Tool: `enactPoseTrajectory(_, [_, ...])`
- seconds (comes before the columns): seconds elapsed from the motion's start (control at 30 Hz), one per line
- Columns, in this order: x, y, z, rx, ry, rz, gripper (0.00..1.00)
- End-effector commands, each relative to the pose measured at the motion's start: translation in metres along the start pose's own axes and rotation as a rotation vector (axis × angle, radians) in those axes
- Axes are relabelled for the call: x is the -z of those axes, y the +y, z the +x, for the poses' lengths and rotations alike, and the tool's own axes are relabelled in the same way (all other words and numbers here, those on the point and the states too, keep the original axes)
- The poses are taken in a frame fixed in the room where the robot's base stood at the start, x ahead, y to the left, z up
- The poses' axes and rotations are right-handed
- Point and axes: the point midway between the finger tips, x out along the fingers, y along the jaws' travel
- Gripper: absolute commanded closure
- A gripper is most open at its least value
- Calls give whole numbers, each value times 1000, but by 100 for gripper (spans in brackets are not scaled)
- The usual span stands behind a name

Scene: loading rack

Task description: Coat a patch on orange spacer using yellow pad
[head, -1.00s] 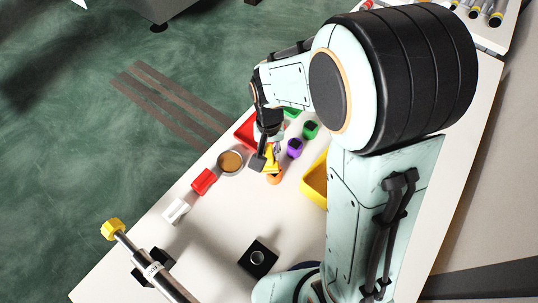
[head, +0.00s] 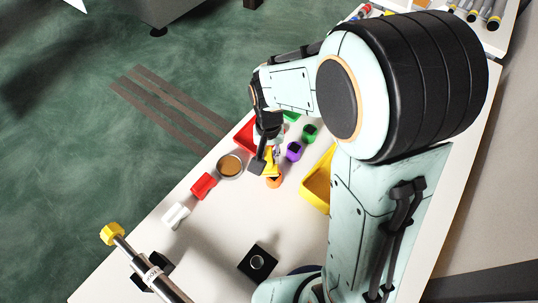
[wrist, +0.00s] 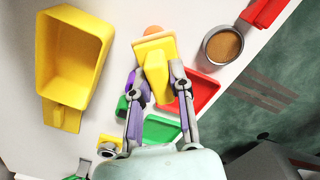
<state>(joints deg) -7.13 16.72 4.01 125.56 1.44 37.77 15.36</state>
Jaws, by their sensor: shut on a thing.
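My gripper (wrist: 157,76) is shut on the yellow pad (wrist: 155,62), which sits between its two fingers in the wrist view. In the head view the yellow pad (head: 270,163) shows just below the gripper, partly hidden by a finger. The orange spacer (head: 274,183) stands on the white table right by the pad's lower edge. In the wrist view only a rounded bit of the orange spacer (wrist: 153,30) shows past the pad's far edge. The pad is at or very close to the spacer; I cannot tell whether they touch.
A bowl with brown contents (head: 230,164) stands left of the spacer, with red (head: 203,186) and white (head: 176,215) pieces beyond. Purple (head: 293,151) and green (head: 310,134) pieces and a yellow bin (head: 317,187) are to the right. The front table is mostly clear.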

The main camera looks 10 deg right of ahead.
Motion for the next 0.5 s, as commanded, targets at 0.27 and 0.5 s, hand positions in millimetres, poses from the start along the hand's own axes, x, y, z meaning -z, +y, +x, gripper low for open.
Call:
enactPoseTrajectory(0.27, [0, 0, 12, -1, -2, -1, 100])
enactPoseTrajectory(0.5, [-1, 0, 34, -1, -4, -1, 100])
